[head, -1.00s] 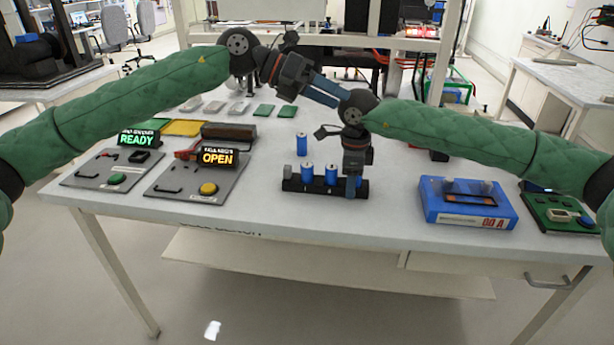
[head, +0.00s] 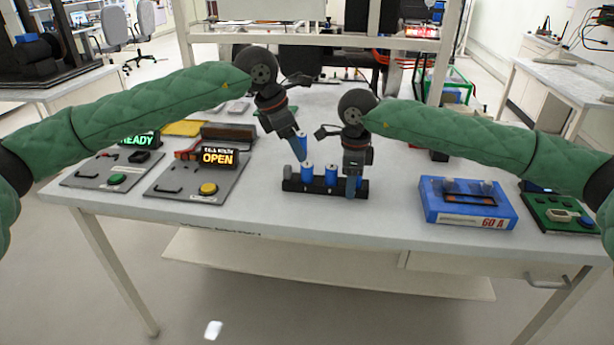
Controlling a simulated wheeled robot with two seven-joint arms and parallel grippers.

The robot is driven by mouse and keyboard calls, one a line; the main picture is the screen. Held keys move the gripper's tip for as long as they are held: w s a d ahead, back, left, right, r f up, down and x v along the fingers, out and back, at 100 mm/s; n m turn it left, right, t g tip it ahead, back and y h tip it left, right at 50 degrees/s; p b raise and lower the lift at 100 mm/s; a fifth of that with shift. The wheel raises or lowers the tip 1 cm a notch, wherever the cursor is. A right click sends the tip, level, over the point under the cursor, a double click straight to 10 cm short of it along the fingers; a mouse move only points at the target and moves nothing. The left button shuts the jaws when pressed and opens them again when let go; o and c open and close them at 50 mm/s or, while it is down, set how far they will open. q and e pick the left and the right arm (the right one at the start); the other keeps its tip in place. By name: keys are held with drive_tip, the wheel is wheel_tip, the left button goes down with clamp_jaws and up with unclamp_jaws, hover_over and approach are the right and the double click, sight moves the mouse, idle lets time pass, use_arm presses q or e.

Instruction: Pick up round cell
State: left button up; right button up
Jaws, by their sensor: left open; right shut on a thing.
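A black rack (head: 318,187) stands on the table. Two upright blue round cells, the middle one (head: 331,175) and the left one (head: 307,174), show in it. Another blue cell (head: 302,138) shows behind the rack, partly covered by my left gripper. My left gripper (head: 301,156) is open, its fingers pointing down and right beside that rear cell; I cannot tell whether they touch it. My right gripper (head: 353,190) is shut at the rack's right end, its near finger in front of the rack. It seems to grip the rack itself, though the far finger is hidden.
A blue box (head: 468,212) and a green board (head: 560,215) lie to the right. Two grey panels, one with an OPEN sign (head: 217,157) and one with a READY sign (head: 139,139), lie to the left. The table front is clear.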

sight(305, 165)
use_arm(q)
drive_tip(key=x, duration=0.8)
drive_tip(key=shift+w+f, duration=0.1)
drive_tip(key=shift+f, duration=0.05)
drive_tip(key=c, duration=1.1)
